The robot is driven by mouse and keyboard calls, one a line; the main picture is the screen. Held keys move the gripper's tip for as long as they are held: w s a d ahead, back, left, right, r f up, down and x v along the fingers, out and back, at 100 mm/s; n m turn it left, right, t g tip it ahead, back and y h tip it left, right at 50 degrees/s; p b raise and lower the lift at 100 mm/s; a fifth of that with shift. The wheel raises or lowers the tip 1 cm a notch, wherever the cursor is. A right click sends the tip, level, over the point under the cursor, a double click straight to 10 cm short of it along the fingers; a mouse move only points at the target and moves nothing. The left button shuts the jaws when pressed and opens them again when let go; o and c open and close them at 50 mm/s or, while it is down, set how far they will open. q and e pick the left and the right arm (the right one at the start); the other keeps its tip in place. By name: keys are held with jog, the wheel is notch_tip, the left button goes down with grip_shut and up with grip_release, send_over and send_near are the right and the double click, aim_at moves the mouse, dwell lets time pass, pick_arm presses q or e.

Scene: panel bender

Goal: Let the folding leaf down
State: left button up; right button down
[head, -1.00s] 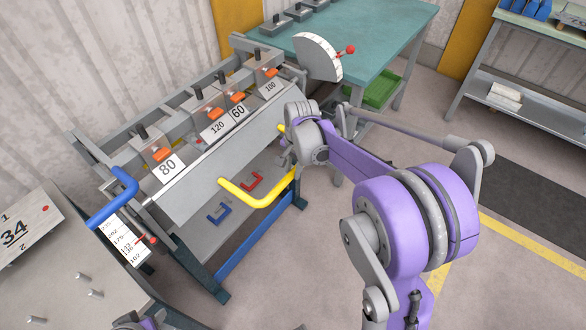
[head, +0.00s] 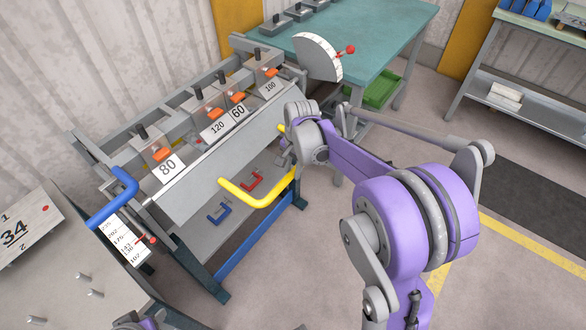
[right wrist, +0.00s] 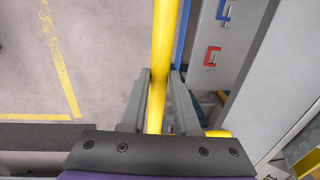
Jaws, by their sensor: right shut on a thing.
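The folding leaf (head: 222,167) is the long grey panel along the front of the bender, tilted below the numbered blocks in the head view. A bent yellow handle (head: 258,202) stands out from its front; its bar also runs up through the right wrist view (right wrist: 164,40). My right gripper (head: 286,155) is at the right part of this handle. In the right wrist view my right gripper (right wrist: 161,85) has a finger on each side of the yellow bar, shut on it. Its fingertips are partly hidden by my arm in the head view. My left gripper is not clearly visible.
A blue handle (head: 115,200) and a white scale (head: 122,240) stand at the bender's left end. A lower shelf (head: 230,195) carries a red and a blue clamp shape. A teal table (head: 375,35) stands behind right. Floor to the right is open.

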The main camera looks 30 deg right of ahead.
pick_arm(q)
jog(key=shift+f, duration=0.1)
pick_arm(e)
jog(key=shift+f, duration=0.1)
pick_arm(q)
notch_tip(320, 180, down, 16)
jog(key=s+b, duration=0.1)
jog(key=b, duration=1.3)
jog(key=shift+s+g+b, duration=0.3)
pick_arm(e)
jog(key=w+a+f+t+y, duration=0.1)
jog(key=w+a+f+t, duration=0.1)
jog(key=f, duration=0.7)
jog(key=w+a+f+t+y, duration=0.1)
jog(key=w+a+f+t, duration=0.1)
jog(key=w+f+t, duration=0.2)
jog(key=shift+w+f+t+y, duration=0.35)
jog(key=shift+w+f, duration=1.15)
jog(key=shift+f, duration=0.85)
jog(key=c, duration=0.7)
grip_release()
jog(key=shift+w+d, duration=0.1)
jog(key=shift+w, duration=0.05)
jog(key=shift+o, duration=0.2)
